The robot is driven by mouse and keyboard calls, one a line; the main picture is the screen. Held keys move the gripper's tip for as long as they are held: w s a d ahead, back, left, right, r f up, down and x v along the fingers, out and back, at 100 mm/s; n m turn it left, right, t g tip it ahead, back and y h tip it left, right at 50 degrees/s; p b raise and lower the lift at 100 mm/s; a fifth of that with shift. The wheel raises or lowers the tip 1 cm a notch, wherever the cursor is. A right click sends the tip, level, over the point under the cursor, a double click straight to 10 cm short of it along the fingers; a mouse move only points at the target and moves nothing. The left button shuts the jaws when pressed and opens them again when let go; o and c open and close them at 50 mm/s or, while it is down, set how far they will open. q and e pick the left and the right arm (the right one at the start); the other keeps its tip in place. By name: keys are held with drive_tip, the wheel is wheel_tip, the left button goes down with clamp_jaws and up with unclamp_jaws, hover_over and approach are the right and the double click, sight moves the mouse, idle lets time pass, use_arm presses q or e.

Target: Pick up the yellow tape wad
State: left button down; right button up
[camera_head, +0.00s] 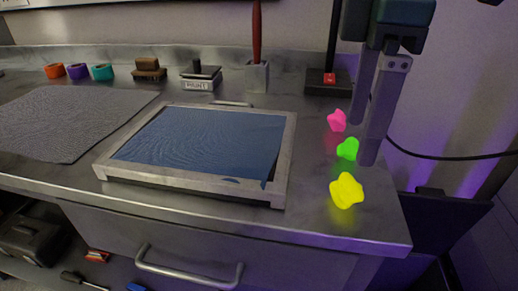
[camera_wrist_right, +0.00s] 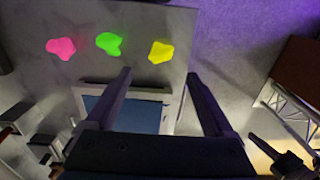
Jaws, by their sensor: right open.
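The yellow tape wad (camera_head: 346,190) is a bright, lumpy piece on the metal bench top near its front right corner. It also shows in the right wrist view (camera_wrist_right: 161,51), just beyond and between the fingertips. My right gripper (camera_head: 364,143) is open and empty, pointing down above the right end of the bench. In the head view its fingers pass in front of the bench behind the yellow wad, close to the green wad (camera_head: 348,148). The wrist view shows both fingers (camera_wrist_right: 158,72) spread apart. My left gripper is not in view.
A pink wad (camera_head: 337,120) lies behind the green one. A framed blue screen (camera_head: 200,146) lies to the left. A small black stand (camera_head: 328,82) is behind. The bench's front and right edges are close to the yellow wad.

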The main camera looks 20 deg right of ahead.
sight(347, 180)
wheel_tip(347, 180, down, 4)
drive_tip(key=shift+s+r, duration=0.1)
drive_tip(key=shift+r, duration=0.05)
wheel_tip(347, 180, down, 6)
drive_tip(key=shift+a+r+b, duration=0.15)
drive_tip(key=shift+r+b, duration=0.1)
drive_tip(key=shift+b, duration=0.55)
clamp_jaws()
drive_tip(key=shift+r, duration=0.15)
